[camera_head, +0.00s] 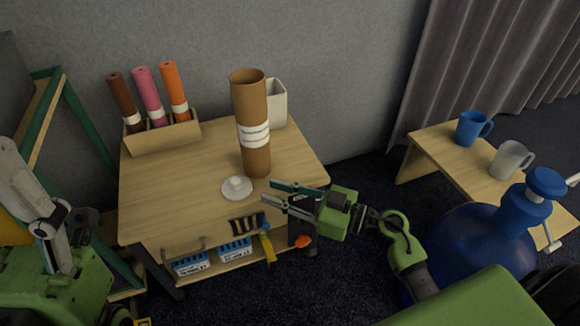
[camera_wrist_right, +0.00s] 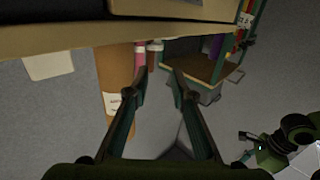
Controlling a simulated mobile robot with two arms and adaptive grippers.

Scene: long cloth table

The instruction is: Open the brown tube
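The brown tube (camera_head: 257,150) stands upright on the wooden table, with a white label around its middle. Its upper end shows no white cap. A round white lid with a small knob (camera_head: 237,187) lies on the table just in front of the tube. My right gripper (camera_head: 268,193) is open and empty, to the right of the lid near the table's right edge, fingers pointing left. In the right wrist view, the open fingers (camera_wrist_right: 158,82) show with the tube (camera_wrist_right: 113,75) to their left, apart from it. My left arm shows at the left edge; its fingertips cannot be made out.
A cardboard holder (camera_head: 163,138) with brown, pink and orange rolls stands at the back left. A white container (camera_head: 277,103) is behind the tube. Blue-labelled boxes (camera_head: 190,263) sit on the shelf below. A bench (camera_head: 440,160) with a blue mug (camera_head: 472,128) and a grey mug (camera_head: 510,160) is at right.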

